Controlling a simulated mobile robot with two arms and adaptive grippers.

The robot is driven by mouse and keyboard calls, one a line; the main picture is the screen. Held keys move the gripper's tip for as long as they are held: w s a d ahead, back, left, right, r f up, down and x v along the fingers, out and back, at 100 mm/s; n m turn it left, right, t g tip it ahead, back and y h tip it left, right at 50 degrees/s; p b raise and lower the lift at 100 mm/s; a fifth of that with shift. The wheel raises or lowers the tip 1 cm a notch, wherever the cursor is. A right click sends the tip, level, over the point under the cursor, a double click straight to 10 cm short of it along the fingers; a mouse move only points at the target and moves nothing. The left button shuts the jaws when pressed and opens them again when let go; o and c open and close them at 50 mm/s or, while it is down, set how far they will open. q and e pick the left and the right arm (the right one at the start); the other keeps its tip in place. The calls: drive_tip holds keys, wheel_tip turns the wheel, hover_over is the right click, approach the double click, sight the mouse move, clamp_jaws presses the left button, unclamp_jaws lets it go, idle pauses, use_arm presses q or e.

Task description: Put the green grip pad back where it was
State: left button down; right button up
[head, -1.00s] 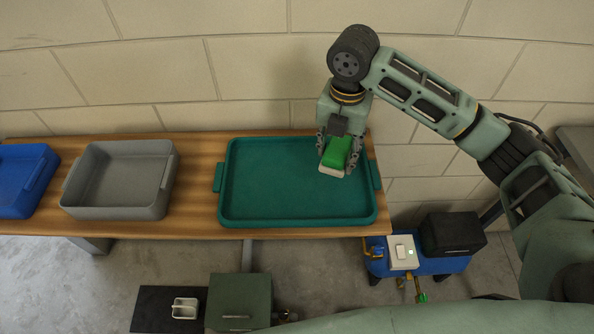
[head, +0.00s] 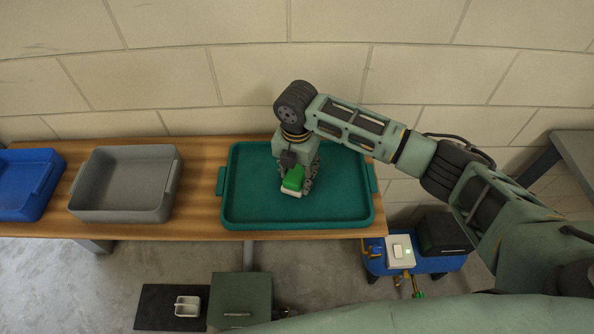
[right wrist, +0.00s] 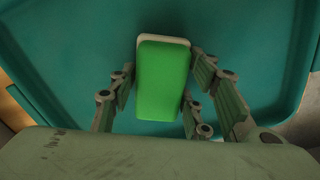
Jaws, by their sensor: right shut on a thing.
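The green grip pad (head: 293,181) is a green block with a pale layer along one side. My right gripper (head: 298,182) is shut on it above the teal tray (head: 245,208). In the right wrist view the pad (right wrist: 162,82) sits between the fingers of the gripper (right wrist: 160,100), with the teal tray (right wrist: 70,60) behind it. I cannot tell whether the pad touches the tray floor. The tray shows nothing else in it, though the arm hides part of its back. My left gripper is not in view.
A grey bin (head: 120,212) and a blue bin (head: 22,200) stand left of the tray on the wooden bench (head: 205,165). A blue unit with a pale switch box (head: 400,249) is below right. A green box (head: 240,300) and a small pale container (head: 187,306) are on the floor side.

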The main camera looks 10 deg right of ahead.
sight(297, 171)
drive_tip(key=o, duration=1)
drive_tip(key=shift+f, duration=0.1)
wheel_tip(297, 171, up, 11)
drive_tip(key=b, duration=0.2)
drive_tip(key=shift+a+b, duration=0.1)
drive_tip(key=shift+b, duration=0.2)
drive_tip(key=shift+r, duration=0.65)
